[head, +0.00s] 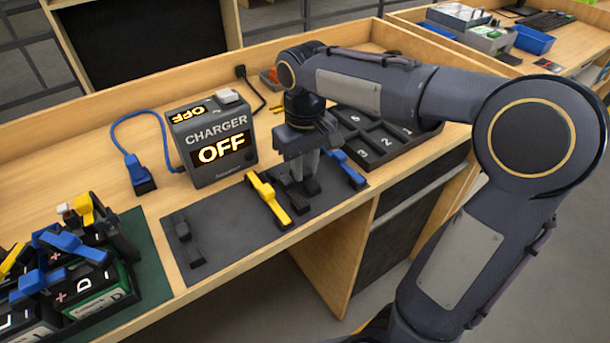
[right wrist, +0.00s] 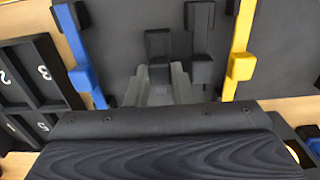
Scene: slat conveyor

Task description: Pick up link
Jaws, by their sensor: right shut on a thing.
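My right gripper (head: 302,178) points down over the dark grey mat (head: 228,222) on the bench. It is shut on a black link (right wrist: 157,45), whose end shows beyond the grey fingers (right wrist: 160,88) in the right wrist view. Another black link (right wrist: 200,45) lies close beside it. A yellow link (head: 266,198) with black end blocks lies to the left of the gripper in the head view. A blue link (head: 347,168) lies to its right. A further dark link (head: 187,244) lies at the mat's left end. The fingers partly hide the held link. My left gripper is out of view.
A charger box (head: 210,140) reading OFF stands behind the mat, with a blue-cabled plug (head: 138,174) at its left. A black numbered tray (head: 372,146) lies at the right. Batteries with coloured clamps crowd a green mat (head: 148,257) at the left. The mat's left half is mostly clear.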

